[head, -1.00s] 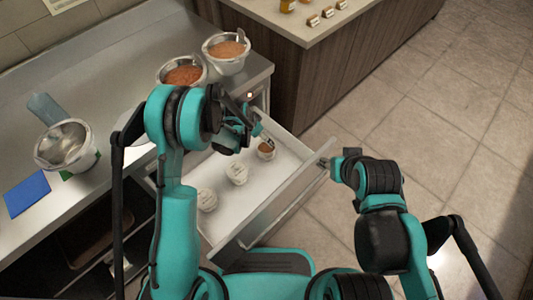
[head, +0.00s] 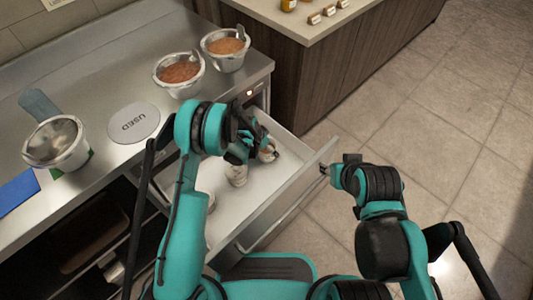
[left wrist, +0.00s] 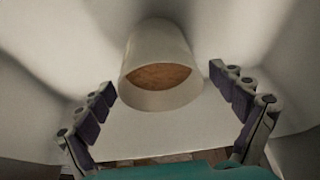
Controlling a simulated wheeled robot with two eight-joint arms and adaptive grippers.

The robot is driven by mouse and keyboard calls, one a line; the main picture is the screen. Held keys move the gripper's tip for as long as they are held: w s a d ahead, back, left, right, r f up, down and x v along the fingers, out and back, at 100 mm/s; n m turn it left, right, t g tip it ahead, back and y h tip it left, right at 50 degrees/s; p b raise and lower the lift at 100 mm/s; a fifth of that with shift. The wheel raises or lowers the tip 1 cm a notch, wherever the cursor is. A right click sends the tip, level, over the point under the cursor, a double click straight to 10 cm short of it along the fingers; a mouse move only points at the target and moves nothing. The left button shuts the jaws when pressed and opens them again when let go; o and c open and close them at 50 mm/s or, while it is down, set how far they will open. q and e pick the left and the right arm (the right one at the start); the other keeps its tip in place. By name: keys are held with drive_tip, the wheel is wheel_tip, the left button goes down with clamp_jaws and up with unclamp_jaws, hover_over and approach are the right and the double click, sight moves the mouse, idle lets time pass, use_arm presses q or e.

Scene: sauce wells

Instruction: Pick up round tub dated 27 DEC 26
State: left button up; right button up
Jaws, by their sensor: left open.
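In the left wrist view, a pale tub (left wrist: 158,52) with brown contents lies between the spread fingers of my left gripper (left wrist: 163,85), with gaps on both sides. My right gripper (head: 328,169) is at the drawer's front edge; its jaws are unclear.
The steel counter holds two bowls of sauce, (head: 180,73) and (head: 226,50), an empty-looking metal bowl (head: 55,143), a grey disc marked USED (head: 134,123) and a blue card (head: 15,190). The drawer's walls stand close around my left gripper.

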use_arm(q)
drive_tip(key=c, duration=1.5)
drive_tip(key=shift+r, duration=0.1)
